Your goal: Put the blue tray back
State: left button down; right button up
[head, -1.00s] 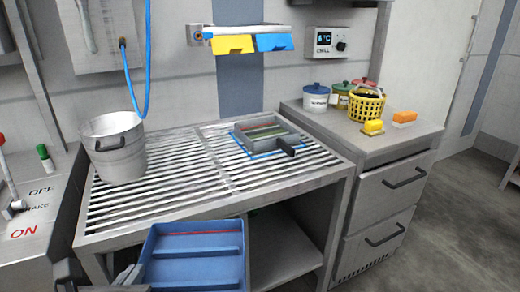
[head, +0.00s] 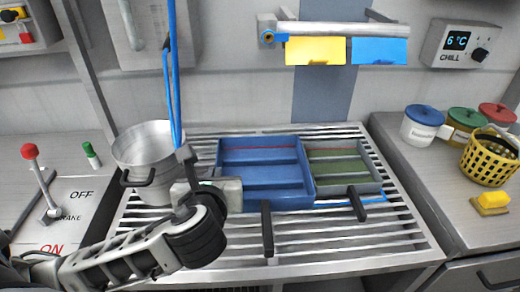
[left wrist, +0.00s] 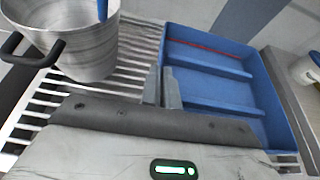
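The blue tray (head: 262,197) has inner ridges, a red line along its far part and a dark handle at the front. It is over the slatted bench, right of the pot, and covers the left part of a grey tray in the head view. I cannot tell whether it touches the slats. My left gripper (head: 200,188) is at its left wall. In the left wrist view, the fingers (left wrist: 165,88) close on the left wall of the blue tray (left wrist: 215,85). My right gripper is not in view.
The grey tray (head: 375,187) with green contents sits on a blue outline (head: 385,197) at the bench's right. A metal pot (head: 145,150) stands at left with a blue hose above. A rail (head: 340,29) with yellow and blue cards hangs behind. Front slats (head: 350,245) are clear.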

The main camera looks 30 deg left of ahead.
pick_arm(q)
jog(key=f+x, duration=0.1)
jog(key=x, duration=0.4)
jog(key=s+b+x, duration=0.1)
jog(key=x, duration=0.4)
jog(key=s+a+f+x, duration=0.1)
jog(key=x, duration=0.4)
jog(key=shift+a+f+b, duration=0.2)
jog(key=shift+f+b, duration=0.1)
jog(key=shift+f, duration=0.1)
jog(key=shift+w+a+f, duration=0.1)
jog(key=shift+f, duration=0.1)
jog(key=f, duration=0.3)
jog(key=shift+w+a+f+b, duration=0.1)
jog(key=shift+w+a+b, duration=0.1)
jog(key=shift+b, duration=0.1)
jog(key=shift+d+f, duration=0.1)
jog(key=shift+f, duration=0.05)
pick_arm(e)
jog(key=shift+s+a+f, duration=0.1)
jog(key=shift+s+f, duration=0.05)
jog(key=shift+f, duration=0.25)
pick_arm(q)
jog(key=shift+f, duration=0.15)
jog(key=c, duration=1.8)
grip_release()
jog(key=shift+o, duration=0.6)
